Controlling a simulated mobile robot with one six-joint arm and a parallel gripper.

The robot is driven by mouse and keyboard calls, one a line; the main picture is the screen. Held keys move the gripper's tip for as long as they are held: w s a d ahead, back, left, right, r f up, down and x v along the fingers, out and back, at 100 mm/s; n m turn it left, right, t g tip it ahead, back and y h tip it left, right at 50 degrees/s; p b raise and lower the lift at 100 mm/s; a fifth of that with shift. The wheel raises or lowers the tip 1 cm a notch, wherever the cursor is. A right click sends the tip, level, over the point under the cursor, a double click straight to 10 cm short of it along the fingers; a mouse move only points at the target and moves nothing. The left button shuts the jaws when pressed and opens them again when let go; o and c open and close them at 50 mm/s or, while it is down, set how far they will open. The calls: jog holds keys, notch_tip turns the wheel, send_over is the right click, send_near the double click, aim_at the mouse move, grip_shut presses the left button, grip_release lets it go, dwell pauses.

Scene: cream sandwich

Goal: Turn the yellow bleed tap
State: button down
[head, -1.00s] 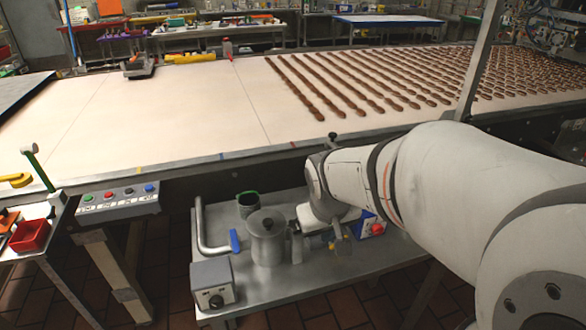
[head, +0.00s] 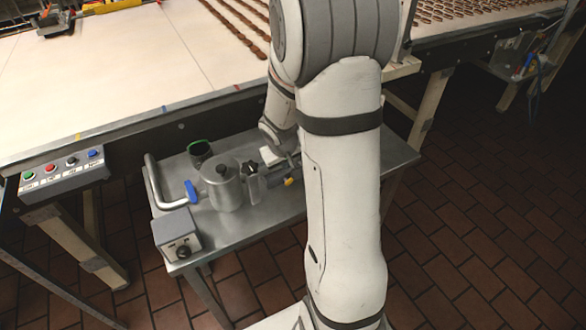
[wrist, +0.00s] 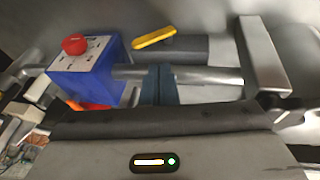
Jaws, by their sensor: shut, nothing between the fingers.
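The yellow bleed tap (wrist: 154,37) is a flat yellow lever on a grey cylindrical body, seen in the upper middle of the wrist view. In the head view a small patch of yellow (head: 290,181), likely the tap, shows right of the steel pot, partly covered by my arm. My gripper (wrist: 160,72) is shut and empty. Its dark blue-grey fingers appear just below the tap in the wrist view and overlap a steel pipe behind them. I see no clear contact with the lever. In the head view the fingertips cannot be made out.
A blue box with a red knob (wrist: 88,66) stands left of the tap in the wrist view. The steel pot (head: 222,187), a blue-handled pipe (head: 192,191), a green-rimmed cup (head: 199,150) and a control box (head: 177,234) crowd the metal cart (head: 245,221). The conveyor (head: 120,75) lies behind.

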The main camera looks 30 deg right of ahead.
jog(key=shift+d+f, duration=0.6)
jog(key=shift+f, duration=0.25)
jog(key=shift+d+f, duration=0.6)
jog(key=shift+f, duration=0.25)
jog(key=shift+w+a+b, duration=0.15)
jog(key=shift+b, duration=0.15)
